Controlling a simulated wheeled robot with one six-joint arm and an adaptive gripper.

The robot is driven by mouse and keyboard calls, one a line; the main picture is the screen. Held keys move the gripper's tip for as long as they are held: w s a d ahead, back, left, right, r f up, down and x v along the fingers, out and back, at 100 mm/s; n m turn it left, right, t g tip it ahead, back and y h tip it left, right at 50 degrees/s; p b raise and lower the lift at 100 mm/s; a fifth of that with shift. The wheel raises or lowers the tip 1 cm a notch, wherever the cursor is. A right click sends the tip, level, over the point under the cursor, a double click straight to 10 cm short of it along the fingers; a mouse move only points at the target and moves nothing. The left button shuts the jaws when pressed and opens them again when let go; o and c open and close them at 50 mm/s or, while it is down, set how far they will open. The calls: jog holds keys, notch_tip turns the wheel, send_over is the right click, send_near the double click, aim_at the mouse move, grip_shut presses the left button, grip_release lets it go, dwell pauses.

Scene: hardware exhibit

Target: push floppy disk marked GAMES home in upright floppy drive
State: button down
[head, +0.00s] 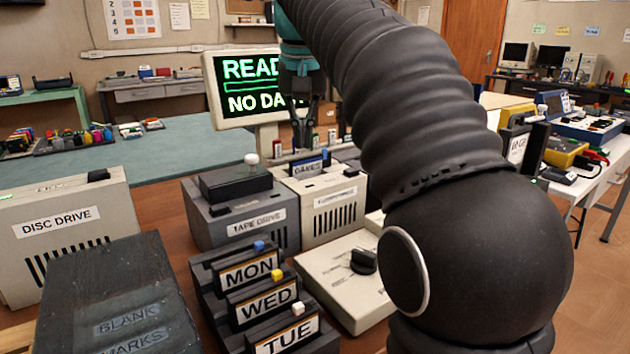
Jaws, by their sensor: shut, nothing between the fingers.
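The upright floppy drive (331,217) is a beige box with a slot on top, near the middle of the head view. The floppy disk marked GAMES (307,169) is dark blue with a pale label and stands upright in the drive's top, with its upper part showing above the case. How deep it sits cannot be told. My gripper (303,138) is shut and empty. It points down and appears above or a little behind the disk; whether it touches the disk cannot be told.
A grey tape drive (265,233) with a white-knobbed lever stands left of the floppy drive. A rack with MON, WED and TUE cartridges (262,300) and a beige switch box (330,300) stand in front. A monitor (228,110) is behind. My arm hides the right side.

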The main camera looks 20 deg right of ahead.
jog(key=shift+w+d+f, duration=0.1)
jog(key=shift+w+f, duration=0.2)
jog(key=shift+f, duration=0.4)
dwell(1.0)
jog(key=shift+f+b, duration=0.65)
jog(key=shift+f, duration=0.4)
dwell(0.8)
notch_tip(320, 180, up, 3)
jog(key=p, duration=0.3)
jog(key=shift+f, duration=0.15)
jog(key=shift+r, duration=2.15)
